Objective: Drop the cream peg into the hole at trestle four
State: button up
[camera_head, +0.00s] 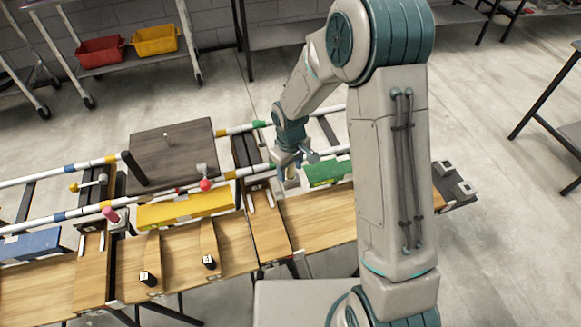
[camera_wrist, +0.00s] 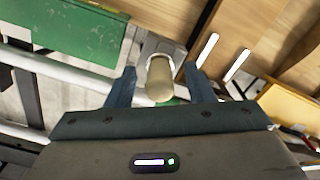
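The cream peg (camera_wrist: 160,80) is between my gripper's two dark fingers in the wrist view, with a gap on each side of it. My gripper (camera_wrist: 160,75) is open around it. The peg's far end meets a pale rounded rim on a grey plate (camera_wrist: 150,45); how deep it sits in the hole cannot be told. In the head view my gripper (camera_head: 293,163) is low over the rail gap between the wooden boards and the green block, with the pale peg (camera_head: 291,181) just below it. No trestle number is readable.
A green block (camera_head: 328,172) lies right of my gripper. A yellow block (camera_head: 185,208), a red knob (camera_head: 205,185) and a pink peg (camera_head: 110,214) are to the left. Striped rails (camera_head: 240,172) run past the gripper. Red (camera_head: 100,51) and yellow (camera_head: 155,40) bins stand behind.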

notch_tip(320, 180, up, 14)
dwell(0.6)
jog(key=shift+f, duration=0.1)
dwell(0.4)
jog(key=s+d+r+m+t, duration=0.1)
jog(key=s+d+r+m, duration=0.3)
jog(key=s+d, duration=0.3)
jog(key=s+d+r+m+t, duration=0.1)
jog(key=s+d+r+m, duration=0.3)
jog(key=s+d, duration=0.3)
jog(key=s+r, duration=0.1)
jog(key=s, duration=0.4)
jog(key=shift+m+t, duration=0.4)
jog(key=shift+w, duration=0.1)
jog(key=c, duration=0.3)
jog(key=shift+a, duration=0.1)
jog(key=shift+c, duration=0.2)
